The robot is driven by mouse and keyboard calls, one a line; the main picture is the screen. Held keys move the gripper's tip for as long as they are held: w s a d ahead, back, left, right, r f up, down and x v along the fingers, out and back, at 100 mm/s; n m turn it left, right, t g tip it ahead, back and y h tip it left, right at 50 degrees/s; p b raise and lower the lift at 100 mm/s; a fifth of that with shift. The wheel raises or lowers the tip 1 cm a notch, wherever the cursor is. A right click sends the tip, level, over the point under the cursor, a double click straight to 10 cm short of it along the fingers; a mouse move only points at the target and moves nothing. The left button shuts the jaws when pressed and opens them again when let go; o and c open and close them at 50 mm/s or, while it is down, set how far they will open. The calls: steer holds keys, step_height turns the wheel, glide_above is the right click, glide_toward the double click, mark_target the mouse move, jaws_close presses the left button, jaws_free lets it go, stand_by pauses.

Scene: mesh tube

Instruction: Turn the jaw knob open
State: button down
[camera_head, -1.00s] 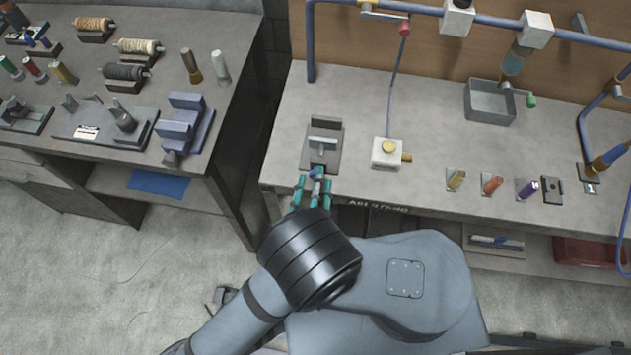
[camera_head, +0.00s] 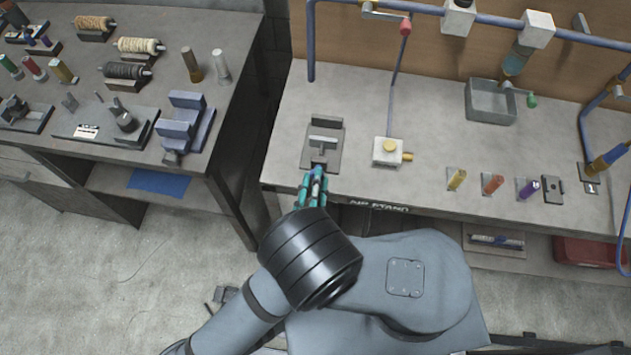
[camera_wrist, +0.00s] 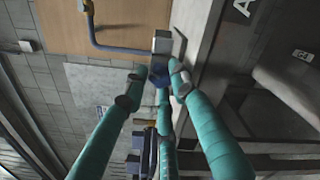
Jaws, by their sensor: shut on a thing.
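The grey jaw fixture (camera_head: 311,156) lies near the front left edge of the right bench, with a pale bar across its middle. Its blue jaw knob (camera_head: 318,171) faces the bench's front edge. My gripper (camera_head: 315,180), with teal fingers, reaches the knob from the front and is shut on it. In the wrist view the teal fingers of my gripper (camera_wrist: 160,90) come together around the dark blue knob (camera_wrist: 159,74). The fingers hide much of the knob, so its turn angle cannot be told.
A white valve block (camera_head: 388,153) with a yellow button stands right of the fixture. Farther right are several coloured cylinders and a grey tray (camera_head: 490,107) under a pipe. The left bench (camera_head: 225,60) holds spools and a blue-grey vise (camera_head: 184,125).

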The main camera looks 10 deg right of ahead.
steer(key=shift+d+r, duration=0.1)
steer(key=n, duration=0.4)
steer(key=shift+r+n, duration=0.15)
steer(key=shift+n, duration=1.55)
steer(key=shift+r, duration=0.1)
steer(key=c, duration=1.4)
jaws_free()
steer(key=shift+c, duration=0.2)
steer(key=shift+f, duration=0.25)
steer(key=v, duration=0.8)
